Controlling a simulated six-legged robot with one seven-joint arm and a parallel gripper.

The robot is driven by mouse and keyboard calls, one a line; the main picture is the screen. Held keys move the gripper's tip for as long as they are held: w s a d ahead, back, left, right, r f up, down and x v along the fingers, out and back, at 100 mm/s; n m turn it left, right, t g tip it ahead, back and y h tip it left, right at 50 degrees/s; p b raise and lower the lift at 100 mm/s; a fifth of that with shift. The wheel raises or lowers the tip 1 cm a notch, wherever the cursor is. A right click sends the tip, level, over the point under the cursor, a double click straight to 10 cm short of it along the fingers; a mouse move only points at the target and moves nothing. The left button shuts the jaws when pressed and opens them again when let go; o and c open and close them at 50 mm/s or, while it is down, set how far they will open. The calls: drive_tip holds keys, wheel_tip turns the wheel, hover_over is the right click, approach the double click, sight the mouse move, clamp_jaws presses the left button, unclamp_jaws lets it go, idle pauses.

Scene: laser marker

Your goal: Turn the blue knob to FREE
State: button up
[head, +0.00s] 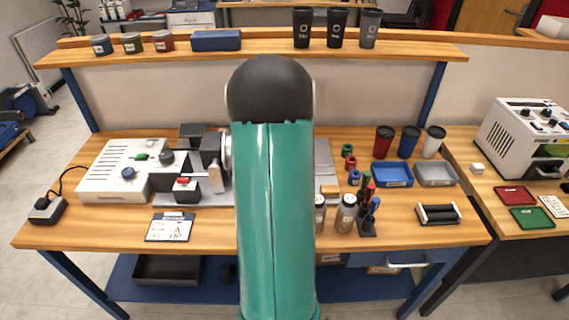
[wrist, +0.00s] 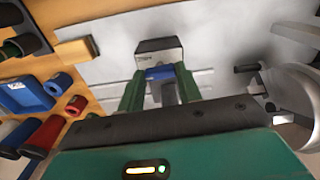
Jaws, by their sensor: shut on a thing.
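My gripper (wrist: 158,80) shows in the wrist view with its two green fingers on either side of a blue knob (wrist: 160,72). It is shut on this knob. The knob sits against a dark block (wrist: 160,50) with a pale labelled face; the lettering is too small to read surely. I cannot tell which way the knob points. In the head view my teal arm hides the gripper and this knob. Another blue knob (head: 128,172) shows on the white control box (head: 108,182) at the left.
Blue tray (head: 392,175), grey tray (head: 435,174), cups and marker pens (head: 368,205) stand right of my arm. A dark-topped clamp or vise-like fixture (head: 205,178) stands left of it. A card (head: 170,229) lies at the bench front. A shelf (head: 260,50) spans the back.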

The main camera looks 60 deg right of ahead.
drive_tip(key=shift+m, duration=0.5)
drive_tip(key=o, duration=1)
drive_tip(key=shift+r, duration=0.15)
wheel_tip(320, 180, up, 14)
drive_tip(key=shift+f, duration=0.2)
wheel_tip(320, 180, up, 7)
idle(0.5)
idle(0.5)
